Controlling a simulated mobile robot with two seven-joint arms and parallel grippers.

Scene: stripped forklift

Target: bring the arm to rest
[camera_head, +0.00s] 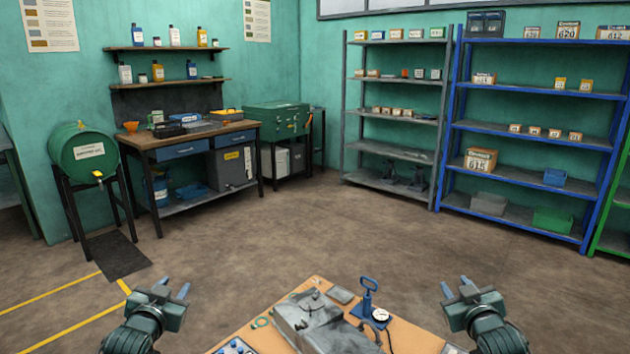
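My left gripper (171,288) is at the lower left, pointing up and away, just left of the wooden work surface (260,336). Its two blue-grey fingers stand apart with nothing between them. My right gripper (456,288) is at the lower right, beside the right edge of that surface. Its fingers also stand apart and hold nothing. Neither gripper appears to touch anything.
The near work surface bears a grey metal housing (322,322), a blue-handled tool (368,297) and a round gauge (380,315). A workbench (190,137) and green drum (84,153) stand at the back left, shelves (528,131) at the right. The floor between is clear.

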